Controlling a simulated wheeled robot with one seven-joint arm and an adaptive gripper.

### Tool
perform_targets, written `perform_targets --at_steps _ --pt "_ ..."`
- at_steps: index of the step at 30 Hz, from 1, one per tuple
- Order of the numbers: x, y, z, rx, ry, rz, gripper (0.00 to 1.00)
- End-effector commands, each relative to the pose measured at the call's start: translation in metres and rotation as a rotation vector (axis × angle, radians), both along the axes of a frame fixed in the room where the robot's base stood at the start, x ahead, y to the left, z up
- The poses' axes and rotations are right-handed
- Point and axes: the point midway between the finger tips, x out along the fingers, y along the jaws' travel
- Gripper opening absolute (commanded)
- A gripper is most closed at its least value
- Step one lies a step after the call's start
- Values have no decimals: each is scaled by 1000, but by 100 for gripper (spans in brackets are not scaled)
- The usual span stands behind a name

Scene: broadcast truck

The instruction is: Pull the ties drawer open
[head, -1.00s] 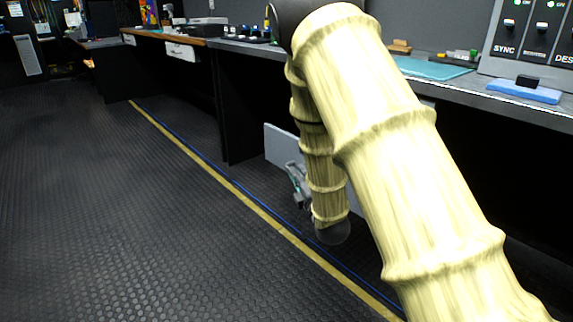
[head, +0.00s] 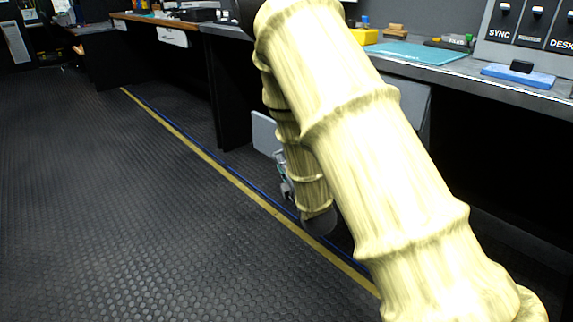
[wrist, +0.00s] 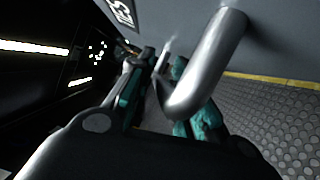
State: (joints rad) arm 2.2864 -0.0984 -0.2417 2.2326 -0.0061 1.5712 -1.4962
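The drawer front is a pale grey panel under the desk. In the wrist view the grey front (wrist: 175,22) lies ahead, with a dark label (wrist: 121,11) cut off at the top edge. A bent, shiny metal handle (wrist: 205,65) sticks out from the front. My gripper (wrist: 163,68), with teal pads, has a finger on each side of the handle and seems closed on it. In the head view my gripper (head: 284,180) is small and partly hidden.
The desk top carries a teal mat (head: 418,52), a blue pad (head: 518,76) and a control panel (head: 535,30). A yellow floor line (head: 230,178) runs before the desk. The floor at left (head: 110,210) is clear.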

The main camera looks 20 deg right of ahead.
Motion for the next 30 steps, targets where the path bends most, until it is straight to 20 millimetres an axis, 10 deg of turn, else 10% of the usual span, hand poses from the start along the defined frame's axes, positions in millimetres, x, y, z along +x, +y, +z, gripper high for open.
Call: perform_targets --at_steps 8,30 --pt "-10 1 -1 -1 2 0 20" --pt "-116 8 -9 0 2 1 20"
